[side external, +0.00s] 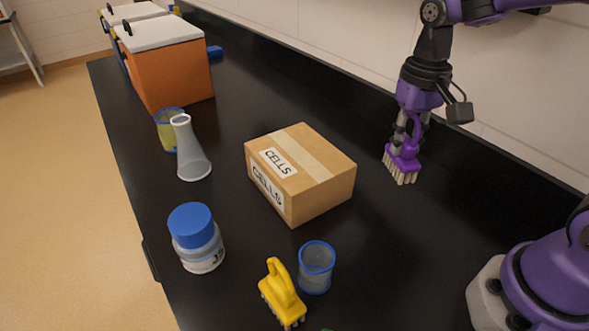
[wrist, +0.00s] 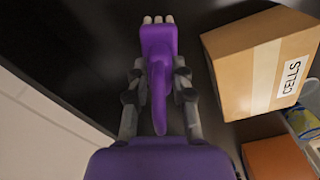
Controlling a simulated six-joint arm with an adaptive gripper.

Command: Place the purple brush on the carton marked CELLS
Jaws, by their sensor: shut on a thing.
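The purple brush (side external: 404,160) with pale bristles hangs bristles down in my gripper (side external: 411,132), to the right of the carton in the side external view. My gripper is shut on the brush's handle; in the wrist view the brush (wrist: 159,45) lies between the two fingers (wrist: 158,85). Whether the bristles touch the bench cannot be told for sure. The carton marked CELLS (side external: 318,164) is a closed brown box with tape and white labels. It stands on the black bench and also shows at the right of the wrist view (wrist: 235,62). Its top looks bare.
A yellow brush (side external: 281,294), a blue-rimmed beaker (side external: 316,268) and a blue-lidded jar (side external: 197,238) stand in front of the carton. A flask (side external: 190,150), a beaker with yellow liquid (side external: 168,130) and an orange box (side external: 170,70) stand behind it. A wall runs along the right.

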